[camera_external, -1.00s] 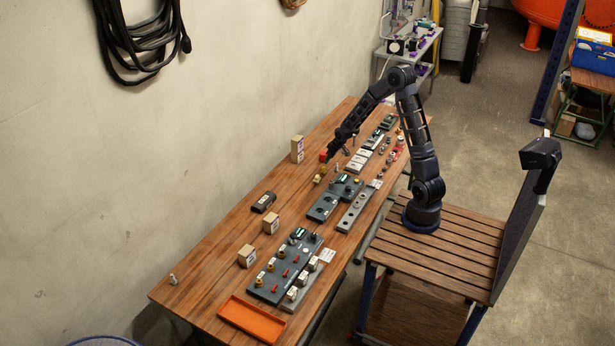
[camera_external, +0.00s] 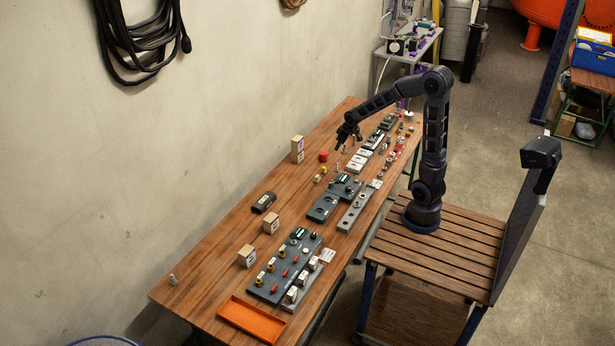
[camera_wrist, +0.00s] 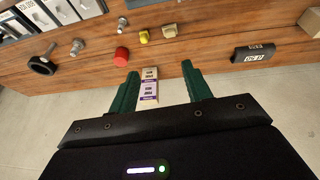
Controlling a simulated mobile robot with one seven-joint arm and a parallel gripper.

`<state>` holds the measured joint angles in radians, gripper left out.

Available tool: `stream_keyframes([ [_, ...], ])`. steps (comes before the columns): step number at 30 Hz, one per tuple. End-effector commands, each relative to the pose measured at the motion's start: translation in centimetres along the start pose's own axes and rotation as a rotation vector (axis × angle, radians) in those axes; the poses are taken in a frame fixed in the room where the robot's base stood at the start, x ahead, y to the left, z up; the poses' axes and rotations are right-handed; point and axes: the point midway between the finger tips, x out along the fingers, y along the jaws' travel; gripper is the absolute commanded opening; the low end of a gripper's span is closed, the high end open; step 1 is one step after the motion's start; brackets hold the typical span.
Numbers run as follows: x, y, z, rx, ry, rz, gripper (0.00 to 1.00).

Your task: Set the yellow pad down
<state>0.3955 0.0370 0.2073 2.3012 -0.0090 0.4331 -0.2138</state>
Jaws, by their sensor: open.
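A small yellow piece (camera_external: 323,170), likely the yellow pad, lies on the wooden table near the red cylinder (camera_external: 323,156). In the wrist view the yellow piece (camera_wrist: 144,37) lies between the red cylinder (camera_wrist: 121,56) and a beige block (camera_wrist: 169,31). My gripper (camera_external: 345,136) is above the table, apart from these pieces. In the wrist view its green fingers (camera_wrist: 160,72) are spread wide with nothing held between them. The exact shape of the yellow piece is too small to tell.
Stacked cartons (camera_external: 298,150) stand at the wall-side edge and show between my fingers in the wrist view (camera_wrist: 149,88). A black labelled block (camera_external: 264,202), small boxes (camera_external: 270,223) and dark fixture boards (camera_external: 288,265) occupy the table. An orange tray (camera_external: 252,318) is at the near end.

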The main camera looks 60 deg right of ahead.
Motion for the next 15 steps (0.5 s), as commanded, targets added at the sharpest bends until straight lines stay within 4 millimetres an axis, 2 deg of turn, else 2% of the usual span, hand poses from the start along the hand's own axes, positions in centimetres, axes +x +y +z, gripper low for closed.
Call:
stream_keyframes([
  [1,-1.7,-0.7,0.5,-0.004,0.006,0.005,0.49],
  [3,-3.7,-1.5,1.2,-0.005,0.005,0.009,0.49],
  [8,-8.1,-3.3,3.4,-0.002,0.009,0.015,0.49],
  [15,-13.9,-5.7,7.5,0.009,0.016,0.012,0.49],
])
